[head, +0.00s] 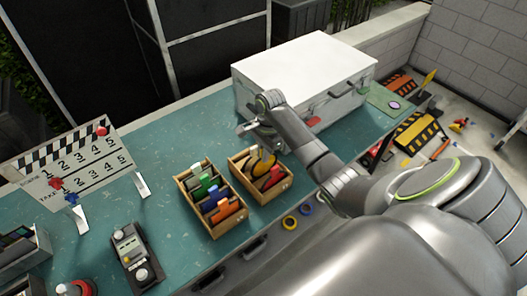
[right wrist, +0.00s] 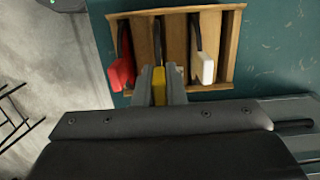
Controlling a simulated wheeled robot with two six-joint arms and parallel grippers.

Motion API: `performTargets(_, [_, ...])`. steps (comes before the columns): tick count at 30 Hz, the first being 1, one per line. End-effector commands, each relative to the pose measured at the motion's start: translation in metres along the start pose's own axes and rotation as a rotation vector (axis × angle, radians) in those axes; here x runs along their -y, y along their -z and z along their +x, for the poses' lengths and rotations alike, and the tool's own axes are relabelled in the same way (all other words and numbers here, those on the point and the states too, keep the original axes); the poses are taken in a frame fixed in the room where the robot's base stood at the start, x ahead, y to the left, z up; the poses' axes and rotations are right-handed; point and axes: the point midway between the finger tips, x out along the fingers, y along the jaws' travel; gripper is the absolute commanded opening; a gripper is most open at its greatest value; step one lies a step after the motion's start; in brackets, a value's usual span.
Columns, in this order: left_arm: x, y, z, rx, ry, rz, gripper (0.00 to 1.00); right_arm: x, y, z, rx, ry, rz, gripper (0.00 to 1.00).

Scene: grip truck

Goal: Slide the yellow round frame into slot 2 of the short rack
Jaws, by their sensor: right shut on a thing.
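The short wooden rack (head: 281,188) stands on the teal bench, and it also fills the top of the right wrist view (right wrist: 234,45). The yellow round frame (head: 262,164) is at the rack. My right gripper (head: 252,134) is shut on its yellow tab (right wrist: 159,86). In the right wrist view, the gripper's fingers (right wrist: 160,80) are at the rack's near edge, between a red-tabbed frame (right wrist: 121,73) and a white-tabbed frame (right wrist: 206,67). The yellow frame's dark part reaches in between the dividers; how deep it sits I cannot tell. My left gripper is not in view.
A longer wooden rack (head: 185,185) with several coloured tabbed frames stands left of the short rack. A large white case (head: 300,70) is behind it. A clapperboard (head: 80,165) and a control box (head: 132,255) are at left. Tape rolls (head: 290,222) lie below the bench edge.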

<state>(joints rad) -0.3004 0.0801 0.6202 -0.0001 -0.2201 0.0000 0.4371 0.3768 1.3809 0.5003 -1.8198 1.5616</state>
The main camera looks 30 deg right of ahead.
Motion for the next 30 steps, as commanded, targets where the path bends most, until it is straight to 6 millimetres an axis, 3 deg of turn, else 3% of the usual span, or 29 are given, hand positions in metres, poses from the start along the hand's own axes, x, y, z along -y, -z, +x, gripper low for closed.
performTargets(30, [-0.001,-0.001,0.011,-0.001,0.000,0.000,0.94,0.000,0.004,0.031,0.000,-0.001,0.000,0.00])
